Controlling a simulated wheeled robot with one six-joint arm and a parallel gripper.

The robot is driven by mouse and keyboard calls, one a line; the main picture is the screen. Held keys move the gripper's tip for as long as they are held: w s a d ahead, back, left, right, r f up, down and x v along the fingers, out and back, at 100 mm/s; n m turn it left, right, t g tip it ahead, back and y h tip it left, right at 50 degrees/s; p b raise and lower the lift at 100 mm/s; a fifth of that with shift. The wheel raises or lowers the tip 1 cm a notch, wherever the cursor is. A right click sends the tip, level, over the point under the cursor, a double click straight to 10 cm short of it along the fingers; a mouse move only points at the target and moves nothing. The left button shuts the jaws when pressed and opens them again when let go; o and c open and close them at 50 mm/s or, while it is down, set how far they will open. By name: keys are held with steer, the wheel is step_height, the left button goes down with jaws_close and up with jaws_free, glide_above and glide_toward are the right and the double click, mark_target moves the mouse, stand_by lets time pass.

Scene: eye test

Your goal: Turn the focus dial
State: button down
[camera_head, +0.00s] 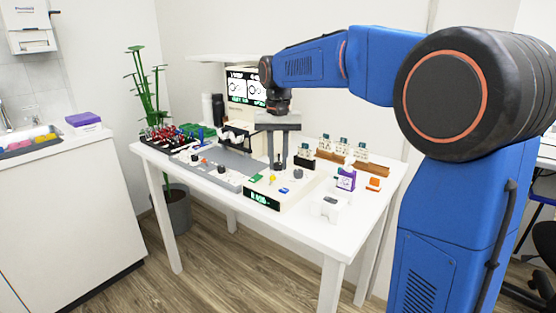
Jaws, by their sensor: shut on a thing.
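A cream control box (293,202) with a green lit display (262,200) stands near the front edge of the white table. A small dark dial (278,164) sits at the back of its top. My gripper (278,167) points straight down over the box, its two fingers shut on this dark dial. The fingers hide part of the dial, and its markings are too small to read. A yellow knob (272,178) and a blue button (284,190) are on the box in front of my gripper.
A grey panel (232,160) with small knobs lies to the left. Behind it stands a lit screen (246,88). Racks of small bottles (338,147), a purple box (346,179) and a white tissue-like box (329,206) stand to the right. The table (300,245) has little free room.

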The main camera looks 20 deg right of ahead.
mark_target(278, 164)
steer(key=c, duration=1.5)
jaws_free()
steer(key=shift+c, duration=0.2)
step_height(278, 164, up, 18)
steer(key=shift+f, duration=0.25)
